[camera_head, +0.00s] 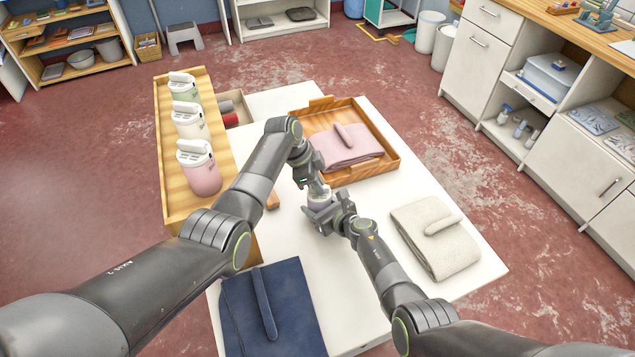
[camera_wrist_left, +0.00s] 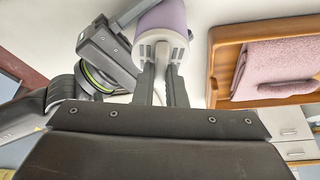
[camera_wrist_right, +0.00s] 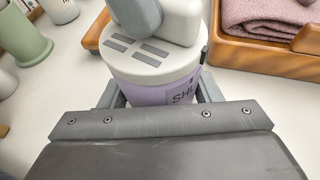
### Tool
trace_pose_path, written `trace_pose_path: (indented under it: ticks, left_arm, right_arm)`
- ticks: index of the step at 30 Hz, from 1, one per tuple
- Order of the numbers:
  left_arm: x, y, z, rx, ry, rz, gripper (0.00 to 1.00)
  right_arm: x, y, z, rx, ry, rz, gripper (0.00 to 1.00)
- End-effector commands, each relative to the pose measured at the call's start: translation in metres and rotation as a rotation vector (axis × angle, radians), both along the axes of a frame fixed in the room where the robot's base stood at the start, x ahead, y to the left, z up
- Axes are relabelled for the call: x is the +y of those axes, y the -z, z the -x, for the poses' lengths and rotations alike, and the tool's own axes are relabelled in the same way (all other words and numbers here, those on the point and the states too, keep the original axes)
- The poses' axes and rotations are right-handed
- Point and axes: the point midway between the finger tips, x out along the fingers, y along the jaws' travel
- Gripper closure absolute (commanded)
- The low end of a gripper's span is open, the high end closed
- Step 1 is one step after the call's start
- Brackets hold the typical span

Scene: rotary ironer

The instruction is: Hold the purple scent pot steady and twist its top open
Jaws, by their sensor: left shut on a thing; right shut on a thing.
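The purple scent pot (camera_head: 318,199) stands on the white table between my two grippers. It has a lilac body with dark lettering and a white slotted top, seen closely in the right wrist view (camera_wrist_right: 155,92). My right gripper (camera_head: 328,212) is shut around the lilac body from the near right side. My left gripper (camera_head: 316,187) comes down from above and is shut on the white top (camera_wrist_left: 160,42).
A wooden tray (camera_head: 390,157) with a folded pink cloth (camera_head: 343,150) lies behind the pot. A wooden shelf (camera_head: 176,150) at left bears green, white and pink pots. A navy cloth (camera_head: 290,310) and a cream cloth (camera_head: 428,235) lie nearer me.

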Motion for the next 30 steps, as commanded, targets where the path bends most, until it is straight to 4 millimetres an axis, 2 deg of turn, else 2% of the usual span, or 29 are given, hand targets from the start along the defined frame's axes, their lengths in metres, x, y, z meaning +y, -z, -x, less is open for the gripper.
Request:
trace_pose_path:
  ticks: [8,9,14,23,30]
  left_arm:
    - [0.001,0.000,-0.001,-0.002,-0.004,-0.002,1.00]
    - [0.001,0.000,-0.001,-0.002,-0.004,-0.002,0.85]
    - [0.001,0.000,-0.001,-0.002,-0.003,-0.001,0.66]
    - [0.001,-0.001,0.000,-0.001,-0.003,0.000,0.66]
    - [0.008,-0.020,-0.001,-0.003,-0.002,0.001,0.66]
  right_arm:
    - [0.000,0.000,0.000,0.000,-0.001,0.000,0.66]
    - [0.000,0.000,0.000,0.000,-0.001,0.000,0.66]
    - [0.000,0.000,0.000,0.000,-0.001,0.000,0.66]
    - [0.000,0.000,0.000,0.001,-0.001,-0.001,0.66]
    - [0.000,0.000,0.000,0.001,0.000,-0.001,0.66]
